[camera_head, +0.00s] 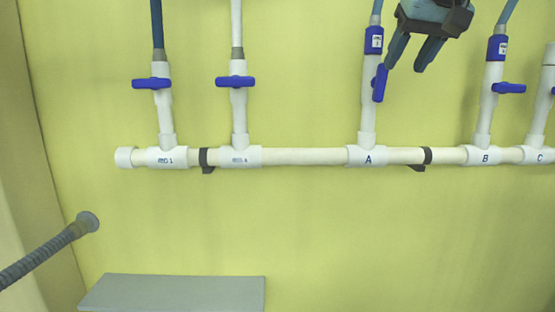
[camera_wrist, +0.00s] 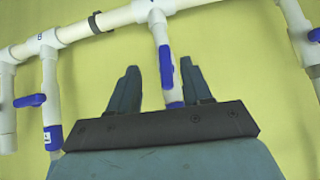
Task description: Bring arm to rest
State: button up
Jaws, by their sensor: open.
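My gripper (camera_head: 409,66) hangs at the top of the head view, just right of the valve on branch A (camera_head: 367,120). Its two fingers are apart with nothing between them that I can see held. The blue handle of valve A (camera_head: 379,83) lies along its pipe, close to the left finger. In the wrist view my gripper (camera_wrist: 159,68) has its open fingers framing that branch and its blue handle (camera_wrist: 166,68). I cannot tell how far the handle is from the fingers in depth.
A white horizontal pipe (camera_head: 305,156) carries several branches. The handles at B (camera_head: 508,88) and on the two left branches (camera_head: 152,83) (camera_head: 235,81) lie crosswise. A grey hose (camera_head: 40,258) and a grey block (camera_head: 175,293) are lower left. The yellow wall below the pipe is clear.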

jog(key=s+f+g, duration=0.1)
jog(key=s+f, duration=0.3)
jog(key=f, duration=1)
jog(key=s+f+g, duration=0.1)
jog(key=s+f, duration=0.4)
jog(key=f, duration=1)
jog(key=shift+a+f+g+h, duration=0.15)
jog(key=shift+a+g+h, duration=0.15)
jog(key=shift+g, duration=0.1)
jog(key=shift+s, duration=0.1)
